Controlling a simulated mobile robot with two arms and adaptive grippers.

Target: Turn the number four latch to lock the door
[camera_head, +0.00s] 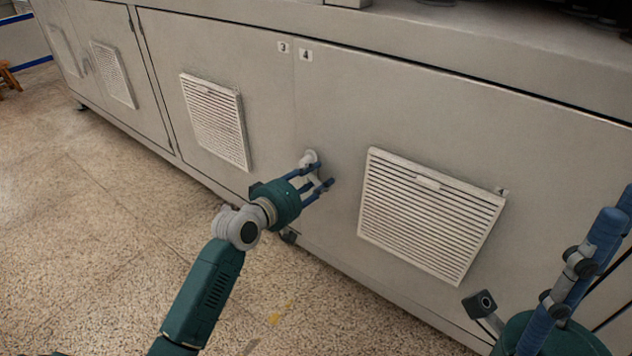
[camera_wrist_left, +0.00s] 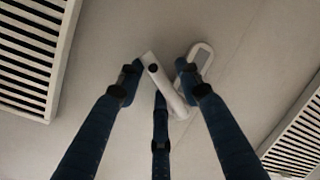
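The number four label (camera_head: 305,55) is on the grey cabinet, right of a door seam. Below it, the light grey latch (camera_head: 308,158) stands out from the door. My left gripper (camera_head: 322,184) is at the latch with its blue fingers spread. In the left wrist view, the latch handle (camera_wrist_left: 168,90) slants between the fingers of my left gripper (camera_wrist_left: 160,82), and its oval base (camera_wrist_left: 203,53) shows behind the right finger. The fingers look apart from each other; contact with the handle cannot be told. My right gripper (camera_head: 596,255) is at the lower right, partly out of frame.
A louvred vent (camera_head: 430,212) is right of the latch and another vent (camera_head: 214,120) is to its left. The number three label (camera_head: 283,47) is beside label four. The speckled floor (camera_head: 90,230) is clear at left. A wooden stool (camera_head: 9,80) stands far left.

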